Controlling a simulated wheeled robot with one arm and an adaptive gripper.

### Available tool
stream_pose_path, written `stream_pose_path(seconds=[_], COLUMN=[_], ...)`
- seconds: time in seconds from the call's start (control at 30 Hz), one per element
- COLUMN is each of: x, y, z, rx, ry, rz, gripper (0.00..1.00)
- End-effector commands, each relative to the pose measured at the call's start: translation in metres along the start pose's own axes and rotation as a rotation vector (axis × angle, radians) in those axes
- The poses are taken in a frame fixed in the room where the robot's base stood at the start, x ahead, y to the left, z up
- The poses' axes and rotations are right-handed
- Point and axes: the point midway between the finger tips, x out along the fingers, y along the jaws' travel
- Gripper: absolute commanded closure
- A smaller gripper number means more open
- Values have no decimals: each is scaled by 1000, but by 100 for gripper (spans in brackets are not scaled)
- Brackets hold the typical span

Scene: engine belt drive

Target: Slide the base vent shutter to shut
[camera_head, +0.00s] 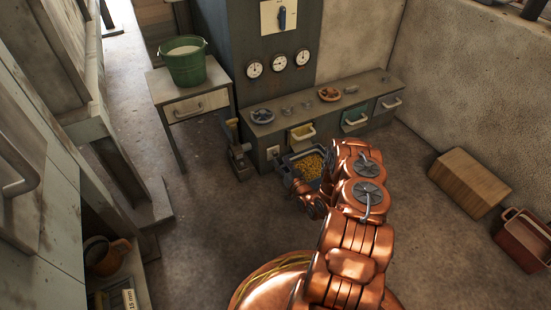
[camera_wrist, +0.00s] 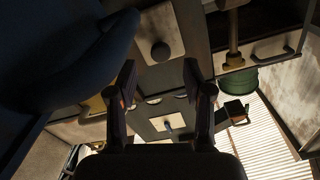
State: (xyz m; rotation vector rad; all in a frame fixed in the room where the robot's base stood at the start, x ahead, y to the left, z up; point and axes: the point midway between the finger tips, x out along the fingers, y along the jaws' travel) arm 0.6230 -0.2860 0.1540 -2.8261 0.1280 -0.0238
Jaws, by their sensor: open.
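No part is clearly recognisable as the base vent shutter. A pale plate with a dark round knob (camera_wrist: 160,50) shows ahead of my gripper in the wrist view; it may be the small pale plate (camera_head: 273,152) low on the dark cabinet in the head view. I cannot tell whether it is the shutter, nor its position. My gripper (camera_wrist: 160,88) is open, its two dark fingers apart with nothing between them. In the head view my copper arm reaches low toward the cabinet base and hides part of it.
A grey bin of yellow grains (camera_head: 310,166) stands on the floor by the cabinet (camera_head: 238,60). A vice-like tool (camera_head: 238,155) stands left of it. A green bucket (camera_head: 185,62) sits on a side table. A wooden box (camera_head: 468,182) lies right. The floor between is clear.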

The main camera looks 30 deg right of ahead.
Motion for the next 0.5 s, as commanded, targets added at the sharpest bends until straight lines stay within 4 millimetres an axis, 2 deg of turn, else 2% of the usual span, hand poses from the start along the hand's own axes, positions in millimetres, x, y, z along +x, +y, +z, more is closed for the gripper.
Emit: stream_pose_path(seconds=[0.23, 0.5], x=[34, 49], y=[-2, -2], z=[4, 2], rx=[-1, 0], ry=[-4, -2], rz=[-4, -3], gripper=[49, 49])
